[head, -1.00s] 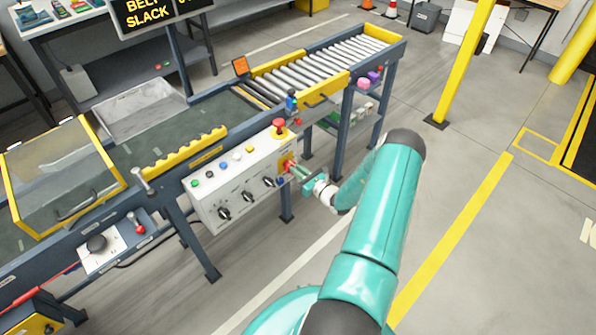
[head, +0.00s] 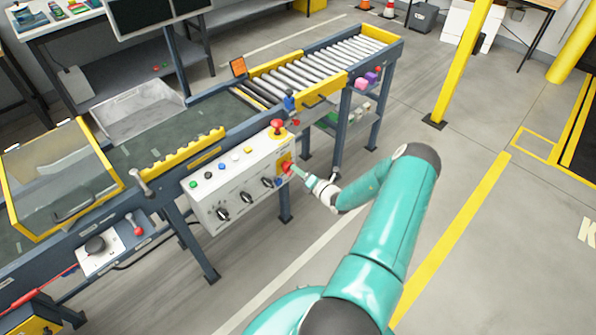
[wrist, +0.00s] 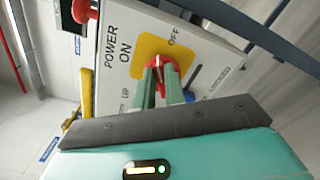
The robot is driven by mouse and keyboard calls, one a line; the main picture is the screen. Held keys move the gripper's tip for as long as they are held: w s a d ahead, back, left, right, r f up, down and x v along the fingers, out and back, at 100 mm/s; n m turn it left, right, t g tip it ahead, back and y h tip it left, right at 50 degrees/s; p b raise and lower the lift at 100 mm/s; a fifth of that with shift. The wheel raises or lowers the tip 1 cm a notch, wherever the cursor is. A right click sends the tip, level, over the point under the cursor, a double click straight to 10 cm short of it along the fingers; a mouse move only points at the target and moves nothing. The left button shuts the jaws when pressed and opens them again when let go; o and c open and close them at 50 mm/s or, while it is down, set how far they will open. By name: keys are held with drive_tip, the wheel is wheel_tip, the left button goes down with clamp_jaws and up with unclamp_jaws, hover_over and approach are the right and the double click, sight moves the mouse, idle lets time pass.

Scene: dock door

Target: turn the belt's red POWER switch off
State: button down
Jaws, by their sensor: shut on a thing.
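The red POWER switch (head: 287,168) sits on a yellow plate at the right end of the white control panel (head: 232,185). In the wrist view the red switch (wrist: 157,64) stands on its yellow plate (wrist: 150,44) between the printed words ON and OFF. My gripper (head: 296,173) reaches it from the right. In the wrist view my gripper (wrist: 161,78) has its two green fingers closed on the switch, hiding part of it. The switch's exact angle is hard to tell.
A red mushroom button (head: 277,126) stands on the panel's top, close to the switch. Several black knobs and coloured buttons are to the left on the panel. The overhead display (head: 140,14) is dark. Open floor (head: 440,200) lies to the right.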

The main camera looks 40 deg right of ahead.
drive_tip(key=m, duration=0.6)
drive_tip(key=shift+d+f+m, duration=0.1)
drive_tip(key=shift+f+m, duration=0.2)
drive_tip(key=shift+f, duration=0.05)
idle(0.4)
drive_tip(key=c, duration=1.5)
unclamp_jaws()
drive_tip(key=shift+o, duration=0.2)
drive_tip(key=s, duration=1.4)
drive_tip(key=shift+d, duration=0.2)
drive_tip(key=shift+w, duration=0.1)
